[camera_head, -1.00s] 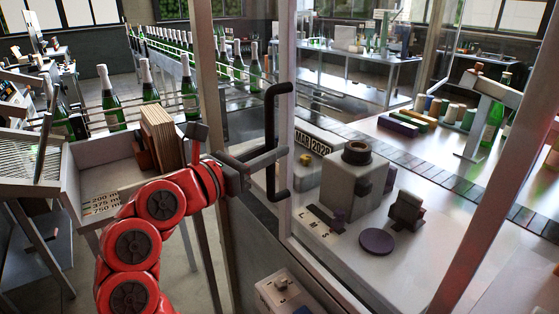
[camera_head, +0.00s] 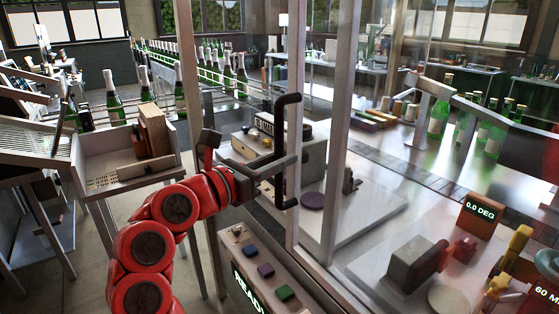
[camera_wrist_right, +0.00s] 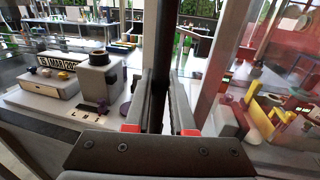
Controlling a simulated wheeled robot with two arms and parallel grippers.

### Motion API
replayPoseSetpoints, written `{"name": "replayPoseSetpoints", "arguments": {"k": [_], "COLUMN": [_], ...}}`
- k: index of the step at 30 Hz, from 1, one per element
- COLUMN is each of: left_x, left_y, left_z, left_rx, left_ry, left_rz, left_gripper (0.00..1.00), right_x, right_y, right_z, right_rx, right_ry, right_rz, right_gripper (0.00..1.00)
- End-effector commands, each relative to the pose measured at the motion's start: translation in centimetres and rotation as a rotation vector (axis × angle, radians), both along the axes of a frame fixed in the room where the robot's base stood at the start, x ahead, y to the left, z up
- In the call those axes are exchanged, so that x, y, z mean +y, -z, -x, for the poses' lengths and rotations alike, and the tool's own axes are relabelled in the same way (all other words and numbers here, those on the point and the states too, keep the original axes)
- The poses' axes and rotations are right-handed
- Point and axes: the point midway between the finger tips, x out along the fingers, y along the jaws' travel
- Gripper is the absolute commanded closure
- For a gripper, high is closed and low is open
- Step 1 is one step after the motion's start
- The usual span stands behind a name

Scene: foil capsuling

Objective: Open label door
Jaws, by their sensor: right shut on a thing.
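The label door is a clear panel in a pale metal frame (camera_head: 297,60) with a tall black bar handle (camera_head: 282,120). My right gripper (camera_head: 280,165) is shut on this handle around its middle. In the right wrist view the upright handle (camera_wrist_right: 163,45) stands between the two fingers of the right gripper (camera_wrist_right: 160,105). In the head view, the label unit with its date plate (camera_head: 270,125) shows to the left of the handle and partly behind it. My left gripper is not in view.
A control panel with coloured buttons (camera_head: 265,271) sits below the handle. A wooden box tray (camera_head: 100,182) stands left of my arm. A second upright post (camera_head: 336,130) is just right of the door's handle edge. Green bottles (camera_head: 438,118) stand at the right.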

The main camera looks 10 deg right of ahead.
Motion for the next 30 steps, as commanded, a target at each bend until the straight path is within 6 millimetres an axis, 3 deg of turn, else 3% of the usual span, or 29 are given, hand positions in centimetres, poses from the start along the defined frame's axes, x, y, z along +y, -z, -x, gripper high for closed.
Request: {"name": "replayPoseSetpoints", "arguments": {"k": [12,13,18,30], "left_x": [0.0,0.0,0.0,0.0], "left_y": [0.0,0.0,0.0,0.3], "left_z": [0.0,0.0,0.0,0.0], "left_rx": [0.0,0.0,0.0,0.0], "left_ry": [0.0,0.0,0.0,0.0], "left_rz": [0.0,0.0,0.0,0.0], "left_gripper": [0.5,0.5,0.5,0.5], "right_x": [-0.1,-0.1,0.0,1.0], "right_y": [-0.2,-0.2,-0.2,0.0], "right_z": [0.0,0.0,0.0,0.5], "right_rx": [-0.003,-0.003,-0.002,-0.001], "right_ry": [0.002,0.002,0.001,-0.003], "right_rz": [0.004,0.004,0.003,0.004], "right_gripper": [1.0,0.74,0.48,0.48]}}
